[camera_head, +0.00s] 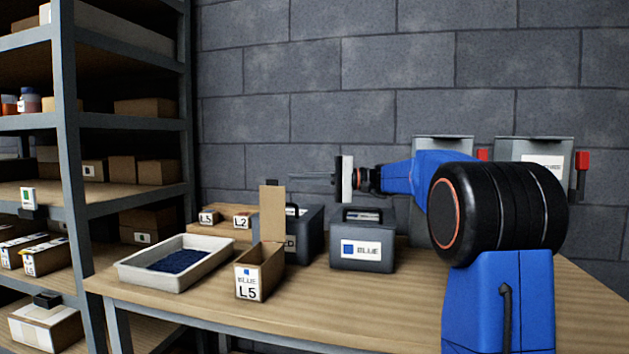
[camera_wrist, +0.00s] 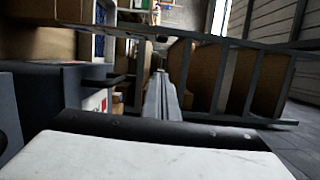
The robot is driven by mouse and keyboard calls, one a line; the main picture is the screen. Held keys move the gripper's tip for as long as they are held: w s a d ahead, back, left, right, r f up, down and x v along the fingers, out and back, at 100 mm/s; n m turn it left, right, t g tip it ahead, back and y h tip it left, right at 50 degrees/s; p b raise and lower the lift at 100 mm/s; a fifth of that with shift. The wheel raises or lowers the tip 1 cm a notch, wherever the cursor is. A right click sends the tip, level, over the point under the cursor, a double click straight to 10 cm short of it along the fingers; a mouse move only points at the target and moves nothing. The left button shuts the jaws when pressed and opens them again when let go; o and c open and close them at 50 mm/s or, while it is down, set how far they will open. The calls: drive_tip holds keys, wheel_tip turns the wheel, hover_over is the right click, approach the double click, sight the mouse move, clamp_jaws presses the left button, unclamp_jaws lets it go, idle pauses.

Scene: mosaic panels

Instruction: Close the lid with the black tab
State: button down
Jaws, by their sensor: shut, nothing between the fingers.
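A small cardboard box marked BLUE L5 (camera_head: 258,278) stands on the table with its tall flap lid (camera_head: 272,210) upright. A second grey case (camera_head: 304,240) is partly hidden behind the flap. My gripper (camera_head: 305,178) points left in the air above the cases, apart from them. Its thin fingers are together and empty, and they also show in the wrist view (camera_wrist: 160,90).
A white tray (camera_head: 140,277) with blue pieces lies left of the L5 box. Small boxes L5 and L2 (camera_head: 225,217) sit behind it. A metal shelf rack (camera_head: 70,150) stands at the left. Grey bins (camera_head: 535,150) are at the back right.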

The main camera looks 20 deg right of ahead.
sight(267, 180)
drive_tip(key=shift+s+a, duration=0.35)
drive_tip(key=shift+a, duration=0.5)
drive_tip(key=shift+s+a, duration=0.35)
drive_tip(key=shift+a, duration=0.5)
drive_tip(key=shift+s+a, duration=0.35)
drive_tip(key=shift+a, duration=0.5)
drive_tip(key=shift+s, duration=0.1)
drive_tip(key=shift+s+a+r+n, duration=0.15)
drive_tip(key=shift+s+a+n, duration=0.15)
drive_tip(key=shift+s+a, duration=0.05)
drive_tip(key=s+a+f+n+h, duration=0.2)
drive_tip(key=s+a+n, duration=0.45)
drive_tip(key=s, duration=0.25)
drive_tip(key=s+a+f+n+h, duration=0.1)
drive_tip(key=s+a+f+n, duration=0.1)
drive_tip(key=f, duration=0.4)
drive_tip(key=s+a+f+n+t+h, duration=0.1)
drive_tip(key=s+a+f+n, duration=0.1)
drive_tip(key=s+f+n, duration=0.2)
drive_tip(key=shift+a+f+n+t, duration=0.25)
drive_tip(key=shift+f+n, duration=0.4)
drive_tip(key=shift+f, duration=0.55)
